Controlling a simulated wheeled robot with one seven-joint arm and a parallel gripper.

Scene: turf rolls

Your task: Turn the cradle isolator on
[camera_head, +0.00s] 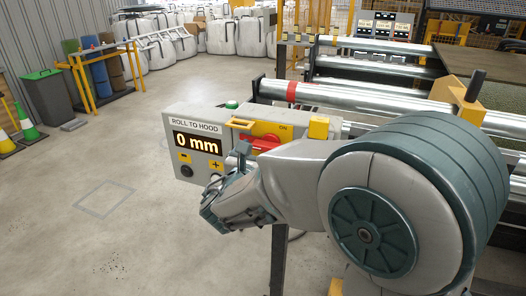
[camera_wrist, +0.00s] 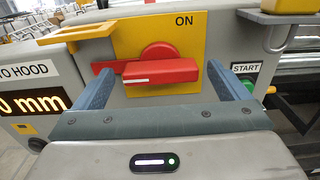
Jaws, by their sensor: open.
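The cradle isolator is a red rotary handle (camera_wrist: 160,72) on a yellow plate (camera_wrist: 135,33) marked ON at its top right. Its red bar lies sideways, with a white line at its left end, not pointing up to ON. My gripper (camera_wrist: 160,80) is open, with one blue-grey finger on each side of the bar in the wrist view; no contact shows. In the head view my gripper (camera_head: 240,160) is in front of the control box (camera_head: 190,122), and the red handle (camera_head: 262,140) is partly hidden behind my arm.
The box carries a "0 mm" display (camera_head: 197,142) with plus and minus buttons. A green START button (camera_wrist: 247,87) is right of the handle. Rollers (camera_head: 380,115) lie behind; open floor (camera_head: 110,170) is at the left.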

